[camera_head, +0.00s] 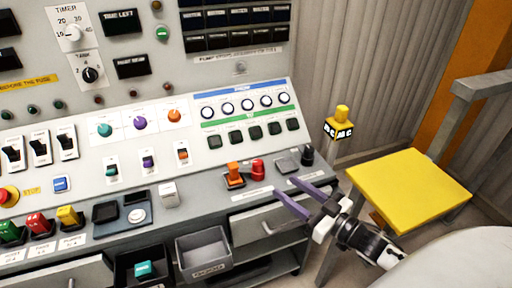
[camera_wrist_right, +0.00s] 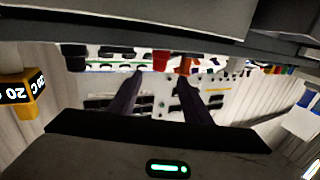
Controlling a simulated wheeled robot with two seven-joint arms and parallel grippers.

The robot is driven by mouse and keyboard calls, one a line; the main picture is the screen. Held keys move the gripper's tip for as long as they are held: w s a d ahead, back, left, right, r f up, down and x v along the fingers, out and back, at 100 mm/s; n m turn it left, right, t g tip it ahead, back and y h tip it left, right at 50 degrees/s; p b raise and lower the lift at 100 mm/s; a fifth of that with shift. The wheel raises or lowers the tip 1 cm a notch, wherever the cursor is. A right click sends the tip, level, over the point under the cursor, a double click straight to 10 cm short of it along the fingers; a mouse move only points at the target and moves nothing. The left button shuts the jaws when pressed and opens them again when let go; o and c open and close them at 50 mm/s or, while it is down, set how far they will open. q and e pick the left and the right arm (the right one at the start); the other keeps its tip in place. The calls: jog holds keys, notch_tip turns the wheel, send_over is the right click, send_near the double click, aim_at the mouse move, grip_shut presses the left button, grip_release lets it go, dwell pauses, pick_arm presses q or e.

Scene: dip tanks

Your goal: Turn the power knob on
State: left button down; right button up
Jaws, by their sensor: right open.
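The sloped control panel (camera_head: 75,140) carries several round knobs. A teal knob (camera_head: 104,130), a purple knob (camera_head: 139,123) and an orange knob (camera_head: 174,115) sit in a row on it. A white timer knob (camera_head: 71,33) and a black tank knob (camera_head: 90,74) are on the upright panel at the upper left. I cannot read which knob is the power one. My right gripper (camera_head: 283,186) is open and empty, in front of the panel's lower right edge. Its two dark fingers also show apart in the wrist view (camera_wrist_right: 163,74). My left gripper is not in view.
An orange switch (camera_head: 235,174) and a red knob-like part (camera_head: 258,169) stand on the ledge near my right gripper. A yellow-topped stand (camera_head: 408,187) is at the right. A grey open bin (camera_head: 203,254) hangs below the ledge. A yellow-and-black block (camera_head: 340,127) stands behind.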

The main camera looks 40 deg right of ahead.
aim_at(262, 168)
jog(key=w, duration=0.3)
jog(key=w+a, duration=0.1)
jog(key=w, duration=0.6)
jog(key=shift+a+r, duration=0.2)
jog(key=shift+a, duration=0.1)
